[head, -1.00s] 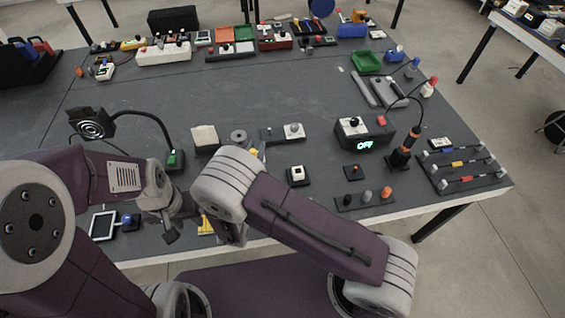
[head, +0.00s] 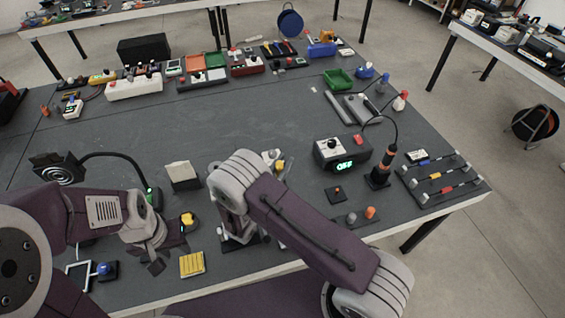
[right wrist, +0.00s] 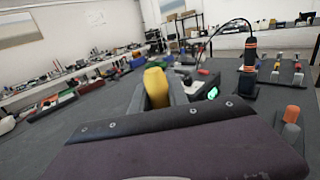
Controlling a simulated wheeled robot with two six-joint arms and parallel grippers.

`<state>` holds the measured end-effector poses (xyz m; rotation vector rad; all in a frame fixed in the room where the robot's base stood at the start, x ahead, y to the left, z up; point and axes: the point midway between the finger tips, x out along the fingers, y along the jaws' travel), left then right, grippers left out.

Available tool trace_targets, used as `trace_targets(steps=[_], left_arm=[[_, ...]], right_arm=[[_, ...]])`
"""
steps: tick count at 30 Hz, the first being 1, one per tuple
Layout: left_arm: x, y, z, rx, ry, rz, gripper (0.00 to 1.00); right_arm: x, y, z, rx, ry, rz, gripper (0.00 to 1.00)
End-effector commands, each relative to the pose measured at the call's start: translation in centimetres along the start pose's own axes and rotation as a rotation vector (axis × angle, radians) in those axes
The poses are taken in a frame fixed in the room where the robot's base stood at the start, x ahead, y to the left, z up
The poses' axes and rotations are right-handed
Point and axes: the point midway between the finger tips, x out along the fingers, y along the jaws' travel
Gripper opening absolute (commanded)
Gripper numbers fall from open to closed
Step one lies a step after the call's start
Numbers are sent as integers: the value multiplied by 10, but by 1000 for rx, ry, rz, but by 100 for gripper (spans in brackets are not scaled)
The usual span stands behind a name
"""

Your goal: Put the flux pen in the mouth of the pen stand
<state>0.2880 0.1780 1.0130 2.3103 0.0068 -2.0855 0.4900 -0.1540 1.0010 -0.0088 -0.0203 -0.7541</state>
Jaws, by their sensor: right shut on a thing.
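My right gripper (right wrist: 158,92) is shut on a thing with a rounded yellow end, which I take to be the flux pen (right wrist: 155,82). The yellow end stands up between the dark fingers in the right wrist view; the rest is hidden. In the head view a yellow tip (head: 281,165) shows just beyond my right forearm, which covers most of that gripper. My left gripper (head: 167,255) is empty near the front left edge, its dark fingers apart. I cannot make out the pen stand for certain; the right arm covers part of the table.
A yellow pad (head: 192,264) and a yellow-topped item (head: 188,219) lie near the left gripper. A pale block (head: 183,175) stands behind. A station with a green display (head: 343,152) and an upright iron holder (head: 381,170) are at right. The table's middle back is clear.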

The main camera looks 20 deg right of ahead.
Motion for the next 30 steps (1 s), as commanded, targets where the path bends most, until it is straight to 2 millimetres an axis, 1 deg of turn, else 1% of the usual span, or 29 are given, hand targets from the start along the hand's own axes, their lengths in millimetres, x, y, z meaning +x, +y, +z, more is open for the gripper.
trace_targets(steps=[1,5,12,15,30], left_arm=[[5,0,1,0,0,0,36],[16,0,2,0,0,0,36],[40,-1,4,0,0,0,36],[46,-1,5,0,0,0,36],[45,-1,5,0,0,0,36]], right_arm=[[0,0,-6,0,0,0,0],[-1,0,-19,0,0,1,0],[-1,0,-47,-1,0,1,0],[-1,0,-54,0,0,1,0],[-1,0,-54,0,0,1,0]])
